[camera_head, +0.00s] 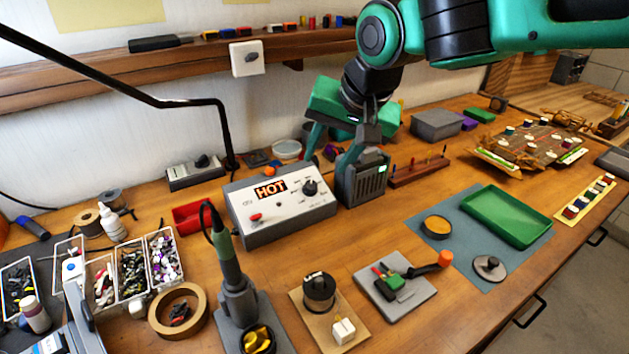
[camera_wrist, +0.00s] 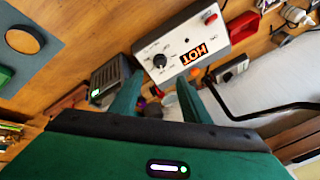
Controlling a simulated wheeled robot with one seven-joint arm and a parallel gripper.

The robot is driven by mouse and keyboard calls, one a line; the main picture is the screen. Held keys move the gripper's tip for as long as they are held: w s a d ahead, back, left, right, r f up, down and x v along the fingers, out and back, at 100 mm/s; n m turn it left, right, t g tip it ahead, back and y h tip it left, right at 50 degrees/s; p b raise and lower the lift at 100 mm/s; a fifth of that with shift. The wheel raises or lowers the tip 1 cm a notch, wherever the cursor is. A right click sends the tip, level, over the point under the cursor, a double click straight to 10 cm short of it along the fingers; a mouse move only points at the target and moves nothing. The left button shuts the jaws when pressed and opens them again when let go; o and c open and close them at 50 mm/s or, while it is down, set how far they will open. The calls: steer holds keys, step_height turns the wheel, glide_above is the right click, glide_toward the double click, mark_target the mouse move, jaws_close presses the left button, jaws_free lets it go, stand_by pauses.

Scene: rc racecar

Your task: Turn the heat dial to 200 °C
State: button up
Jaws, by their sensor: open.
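The heat control box (camera_head: 280,222) has a white sloped face with a "HOT" sign (camera_head: 270,189); it also shows in the wrist view (camera_wrist: 183,40). The black heat dial (camera_head: 310,187) sits on the right part of that face, with small markings around it too small to read. In the wrist view the dial (camera_wrist: 160,61) shows just beyond and between my fingers. Its pointer setting cannot be read. My gripper (camera_head: 328,160) is open and empty, above and behind the dial, apart from it. Its green fingers also show in the wrist view (camera_wrist: 160,85).
A grey vented unit (camera_head: 366,180) with a green light stands close to the box's right side. A soldering iron in its stand (camera_head: 234,285) is in front. A red bin (camera_head: 196,215) is at its left. The wooden bench in front of the box has some free room.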

mark_target(312, 185)
steer(key=x, duration=1)
steer(key=shift+w+a+f, duration=0.1)
steer(key=shift+w+f, duration=0.05)
steer(key=shift+f, duration=0.2)
steer(key=shift+c, duration=0.6)
steer(key=c, duration=0.9)
